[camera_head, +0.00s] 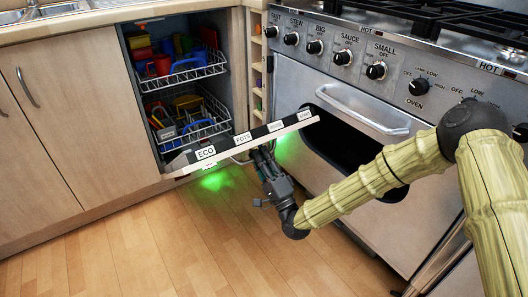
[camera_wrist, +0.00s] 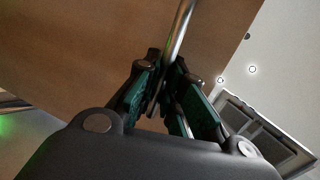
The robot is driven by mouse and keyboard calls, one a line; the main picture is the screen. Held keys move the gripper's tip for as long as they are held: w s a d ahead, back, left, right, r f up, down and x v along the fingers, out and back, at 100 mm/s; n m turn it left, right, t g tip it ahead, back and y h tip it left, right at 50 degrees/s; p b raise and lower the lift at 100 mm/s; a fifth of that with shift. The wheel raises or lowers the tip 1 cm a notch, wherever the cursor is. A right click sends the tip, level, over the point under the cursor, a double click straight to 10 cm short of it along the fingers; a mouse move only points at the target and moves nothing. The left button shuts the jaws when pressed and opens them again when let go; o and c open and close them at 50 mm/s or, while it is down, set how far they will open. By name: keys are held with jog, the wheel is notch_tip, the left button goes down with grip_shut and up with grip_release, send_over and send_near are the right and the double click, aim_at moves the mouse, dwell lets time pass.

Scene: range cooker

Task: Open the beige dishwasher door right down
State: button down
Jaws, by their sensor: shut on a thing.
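The beige dishwasher door (camera_head: 225,152) is tilted outward and down, with its labelled top edge slanting across the front of the open dishwasher in the head view. How far it is from flat I cannot tell. In the wrist view its brown outer panel (camera_wrist: 90,40) fills the upper left, and a metal handle bar (camera_wrist: 181,28) runs down between my fingers. My gripper (camera_wrist: 166,95) is shut on this bar. In the head view my gripper (camera_head: 264,158) is at the door's outer side, below the edge strip, partly hidden by it.
Inside the dishwasher are an upper rack (camera_head: 197,68) and a lower rack (camera_head: 205,130) with colourful dishes. The range cooker (camera_head: 345,75) stands close on the right, with an oven handle (camera_head: 358,110) jutting out. Wooden floor (camera_head: 130,250) is clear in front.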

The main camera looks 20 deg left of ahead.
jog(key=shift+s, duration=0.1)
jog(key=c, duration=1.5)
grip_release()
jog(key=shift+d+f, duration=0.15)
jog(key=v, duration=0.7)
jog(key=shift+s, duration=0.1)
